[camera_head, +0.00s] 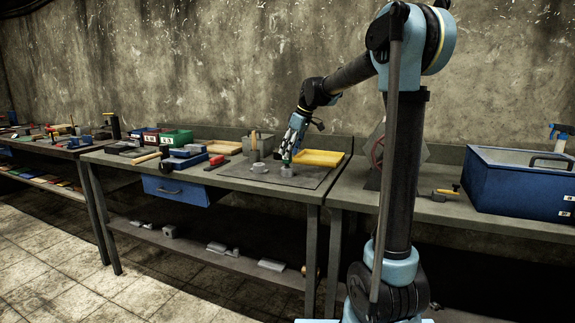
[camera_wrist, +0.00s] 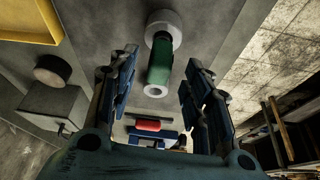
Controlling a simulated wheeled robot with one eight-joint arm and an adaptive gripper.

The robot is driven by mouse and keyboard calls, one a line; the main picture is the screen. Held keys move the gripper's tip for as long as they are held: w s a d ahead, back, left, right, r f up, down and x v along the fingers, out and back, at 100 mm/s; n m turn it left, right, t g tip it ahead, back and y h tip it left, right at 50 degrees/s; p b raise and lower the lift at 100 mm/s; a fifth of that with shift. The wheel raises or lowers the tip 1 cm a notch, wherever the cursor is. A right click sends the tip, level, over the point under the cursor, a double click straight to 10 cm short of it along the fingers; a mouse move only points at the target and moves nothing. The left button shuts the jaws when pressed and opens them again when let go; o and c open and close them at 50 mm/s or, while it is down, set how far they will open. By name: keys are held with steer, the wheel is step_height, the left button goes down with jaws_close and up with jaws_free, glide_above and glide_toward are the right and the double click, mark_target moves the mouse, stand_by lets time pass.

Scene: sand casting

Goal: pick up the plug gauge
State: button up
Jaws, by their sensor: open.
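The plug gauge has a green handle (camera_wrist: 160,62), a wide grey end and a smaller grey end. In the wrist view it lies between the two fingers of my gripper (camera_wrist: 160,57), with visible gaps on both sides. My gripper is open and holds nothing. In the head view my gripper (camera_head: 291,150) points down over the dark mat on the bench. The fingers partly hide the handle there.
Boxes and a red-handled tool (camera_head: 217,160) lie farther left. The mat's front is clear.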

mark_target(287, 164)
steer(key=shift+x, duration=1.8)
steer(key=shift+w, duration=0.1)
jaws_close()
